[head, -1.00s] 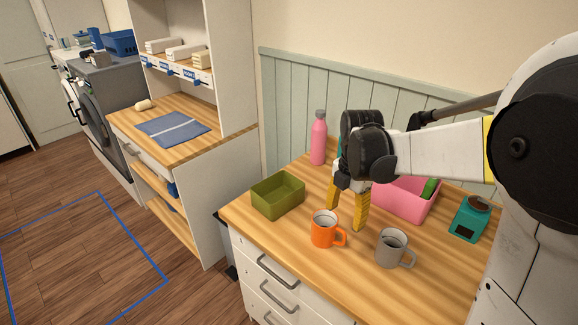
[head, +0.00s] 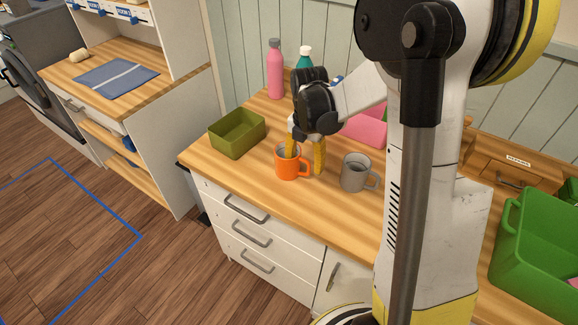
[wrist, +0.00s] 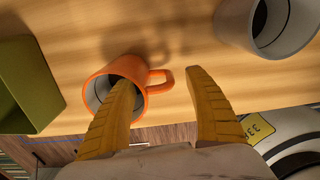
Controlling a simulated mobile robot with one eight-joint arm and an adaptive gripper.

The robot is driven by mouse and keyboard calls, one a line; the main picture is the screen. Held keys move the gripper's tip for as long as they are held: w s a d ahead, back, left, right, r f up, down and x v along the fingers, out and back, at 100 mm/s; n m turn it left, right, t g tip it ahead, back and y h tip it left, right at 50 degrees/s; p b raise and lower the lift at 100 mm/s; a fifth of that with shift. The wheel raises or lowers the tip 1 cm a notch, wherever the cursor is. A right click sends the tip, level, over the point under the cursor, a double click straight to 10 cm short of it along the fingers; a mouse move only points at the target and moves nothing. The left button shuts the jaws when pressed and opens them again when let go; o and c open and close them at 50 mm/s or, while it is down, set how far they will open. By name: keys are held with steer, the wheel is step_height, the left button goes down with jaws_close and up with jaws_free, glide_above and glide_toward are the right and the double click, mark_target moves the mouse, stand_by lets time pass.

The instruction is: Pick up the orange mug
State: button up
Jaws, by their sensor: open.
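The orange mug (head: 288,167) stands upright on the wooden counter, its handle pointing right. It also shows in the wrist view (wrist: 98,76), grey inside. My gripper (head: 305,158) is open with yellow fingers pointing down at the mug. In the wrist view, one finger of my gripper (wrist: 160,78) overlaps the mug's opening, and the other is to the right, past the handle. The handle (wrist: 162,82) shows between the fingertips. I cannot tell whether the left finger is inside the mug or above it. Nothing is held.
A grey mug (head: 355,175) stands close on the right. An olive-green bin (head: 237,143) is on the left. A pink bottle (head: 275,72), a teal bottle (head: 305,60) and a pink bin (head: 366,132) are behind. A green crate (head: 535,260) is at far right.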

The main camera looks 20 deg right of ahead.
steer(key=shift+f, duration=0.15)
jaws_close()
steer(key=shift+r, duration=0.2)
steer(key=shift+r+p, duration=0.35)
steer(key=shift+r, duration=0.1)
steer(key=r, duration=0.1)
steer(key=r+p, duration=0.1)
steer(key=r, duration=0.1)
steer(key=shift+s+d+r, duration=0.15)
steer(key=shift+s+d, duration=0.05)
steer(key=shift+s, duration=0.05)
steer(key=s+d+r+p, duration=0.3)
steer(key=s+d+r, duration=0.3)
steer(key=s+d, duration=0.1)
steer(key=shift+s+r, duration=0.2)
steer(key=shift+s, duration=0.5)
